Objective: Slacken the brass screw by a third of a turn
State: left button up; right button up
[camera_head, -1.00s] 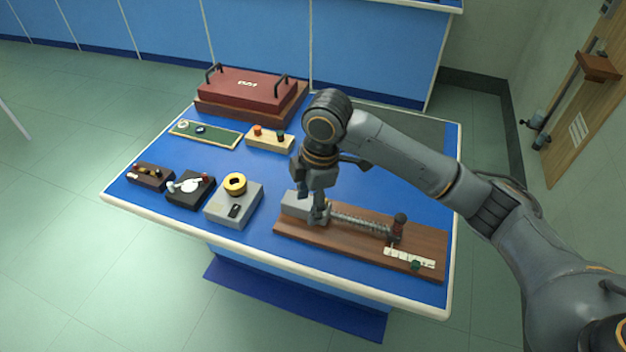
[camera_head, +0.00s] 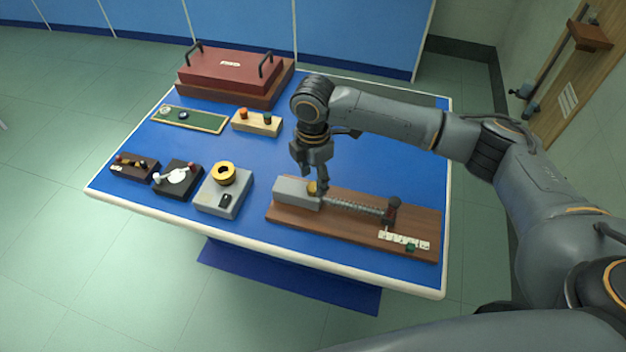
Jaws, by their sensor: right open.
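A small brass-coloured piece (camera_head: 312,187), which looks like the brass screw, shows at the right end of the grey block (camera_head: 291,191) on the wooden board (camera_head: 353,228). My right gripper (camera_head: 314,178) points down right over it, open, with its fingers partly hiding it. I cannot tell whether the fingers touch it. My left gripper is out of view.
A grey box with a brass-coloured ring (camera_head: 224,172), a black device (camera_head: 178,178) and a small brown box (camera_head: 134,168) stand left. Blue tabletop lies clear between.

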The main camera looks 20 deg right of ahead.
aim_at(313, 189)
jog(key=shift+f, duration=1.3)
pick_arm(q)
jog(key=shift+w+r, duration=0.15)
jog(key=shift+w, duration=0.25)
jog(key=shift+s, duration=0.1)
pick_arm(e)
jog(key=shift+c, duration=0.8)
grip_shut()
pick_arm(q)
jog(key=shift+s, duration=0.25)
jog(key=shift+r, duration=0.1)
